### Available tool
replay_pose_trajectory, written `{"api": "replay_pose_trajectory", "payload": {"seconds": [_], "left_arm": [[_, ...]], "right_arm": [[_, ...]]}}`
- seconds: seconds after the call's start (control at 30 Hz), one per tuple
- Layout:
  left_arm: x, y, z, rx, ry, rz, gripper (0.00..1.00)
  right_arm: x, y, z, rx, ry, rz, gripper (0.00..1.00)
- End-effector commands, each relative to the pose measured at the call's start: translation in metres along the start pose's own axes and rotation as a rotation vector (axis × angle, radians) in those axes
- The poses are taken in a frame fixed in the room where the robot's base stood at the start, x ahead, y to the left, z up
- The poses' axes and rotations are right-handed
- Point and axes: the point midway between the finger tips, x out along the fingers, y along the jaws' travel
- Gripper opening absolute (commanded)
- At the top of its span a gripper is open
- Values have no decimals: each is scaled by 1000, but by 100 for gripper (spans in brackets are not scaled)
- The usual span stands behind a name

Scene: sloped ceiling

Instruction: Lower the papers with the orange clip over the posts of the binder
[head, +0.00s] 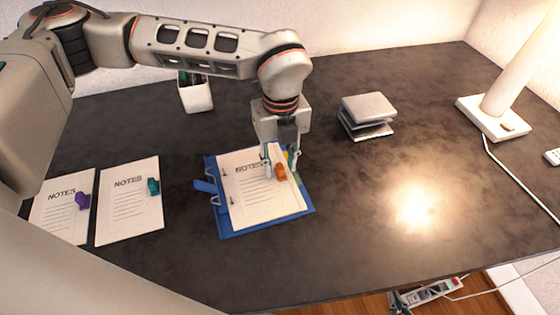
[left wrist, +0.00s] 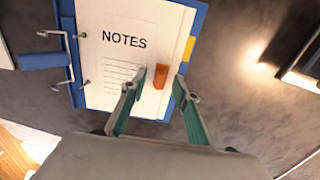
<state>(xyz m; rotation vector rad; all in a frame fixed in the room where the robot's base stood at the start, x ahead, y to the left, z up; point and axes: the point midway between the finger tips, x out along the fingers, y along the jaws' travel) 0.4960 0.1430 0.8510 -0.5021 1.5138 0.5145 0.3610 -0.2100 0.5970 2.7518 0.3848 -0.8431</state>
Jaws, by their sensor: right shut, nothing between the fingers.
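The papers with the orange clip (head: 250,195) lie flat or nearly flat over the open blue binder (head: 234,232). The orange clip (head: 280,172) is on their right edge; it also shows in the left wrist view (left wrist: 161,76). Metal posts show at the papers' left edge, at the upper post (left wrist: 82,35) and lower post (left wrist: 86,83); I cannot tell how far they pass through the sheets. My left gripper (head: 281,172) is open over the papers, one finger on each side of the clip. My right gripper (head: 397,299) is shut and empty, beyond the table's front edge.
Two note sheets, with a purple clip (head: 82,201) and a teal clip (head: 153,187), lie left of the binder. The table right of the binder is clear.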

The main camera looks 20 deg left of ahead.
Motion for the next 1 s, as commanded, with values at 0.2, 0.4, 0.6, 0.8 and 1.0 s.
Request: {"api": "replay_pose_trajectory", "payload": {"seconds": [0.2,0.4,0.6,0.8,1.0], "left_arm": [[0,0,0,0,0,0,30],[-15,-1,1,0,-3,-3,30],[-54,-1,1,-1,-4,-4,30],[-92,-1,1,0,-3,-3,30],[-114,0,0,-1,0,-1,30]], "right_arm": [[-2,-2,7,-2,-13,-5,0],[-2,-2,6,-1,-11,-5,0],[-1,-2,5,0,-8,-4,0],[-1,-2,4,0,-7,-3,0],[-1,-2,4,0,-7,-3,0]]}}
